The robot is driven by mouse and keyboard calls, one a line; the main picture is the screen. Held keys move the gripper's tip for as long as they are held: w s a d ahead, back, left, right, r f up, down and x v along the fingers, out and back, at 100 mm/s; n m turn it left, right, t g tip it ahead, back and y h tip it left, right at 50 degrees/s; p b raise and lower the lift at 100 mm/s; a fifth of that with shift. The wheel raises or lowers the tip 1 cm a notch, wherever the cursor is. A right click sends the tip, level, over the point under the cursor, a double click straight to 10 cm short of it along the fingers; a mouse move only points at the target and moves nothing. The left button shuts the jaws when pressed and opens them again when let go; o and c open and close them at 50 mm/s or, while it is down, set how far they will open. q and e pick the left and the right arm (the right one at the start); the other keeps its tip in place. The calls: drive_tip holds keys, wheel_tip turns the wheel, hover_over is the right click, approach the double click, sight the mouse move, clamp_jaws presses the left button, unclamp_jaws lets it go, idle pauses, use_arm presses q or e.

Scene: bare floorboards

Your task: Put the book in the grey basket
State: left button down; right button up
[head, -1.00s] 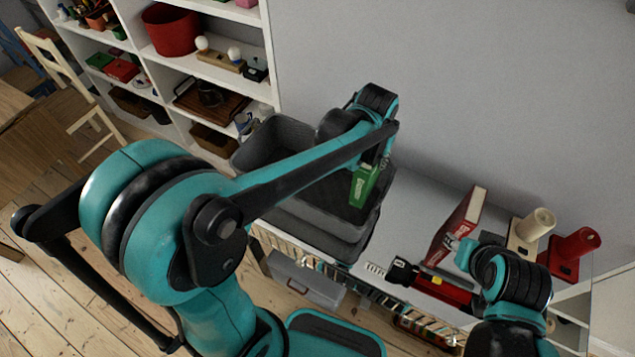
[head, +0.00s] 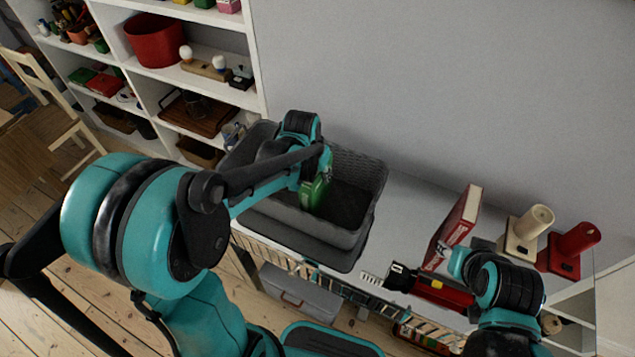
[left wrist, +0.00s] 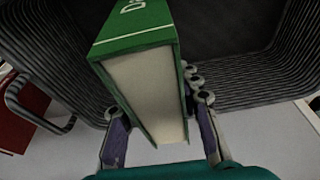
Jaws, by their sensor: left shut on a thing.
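A green book (head: 313,193) is held by my left gripper (head: 325,172), with its lower end inside the grey basket (head: 366,178), left of the basket's middle. In the left wrist view the green book (left wrist: 145,80) sits between the two fingers of the left gripper (left wrist: 160,125), with the ribbed wall of the grey basket (left wrist: 55,50) around it. Whether the book touches the basket floor is hard to tell. My right gripper (head: 455,257) is beside an upright red book (head: 462,218) on the white shelf top; its fingers are too small to read.
A cream holder (head: 527,230) and a red holder (head: 572,250) stand right of the red book. A black and red item (head: 435,287) lies in front. A tall white shelf unit (head: 257,70) with a red bin (head: 155,40) stands left of the basket.

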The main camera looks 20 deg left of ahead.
use_arm(q)
wheel_tip(320, 180, down, 4)
drive_tip(key=shift+w+b, duration=0.1)
drive_tip(key=shift+b, duration=0.7)
drive_tip(key=shift+r, duration=0.1)
drive_tip(key=c, duration=1.5)
unclamp_jaws()
drive_tip(key=shift+f, duration=0.2)
drive_tip(key=o, duration=0.4)
drive_tip(key=shift+o, duration=0.2)
drive_tip(key=shift+r, duration=0.1)
drive_tip(key=shift+r, duration=0.1)
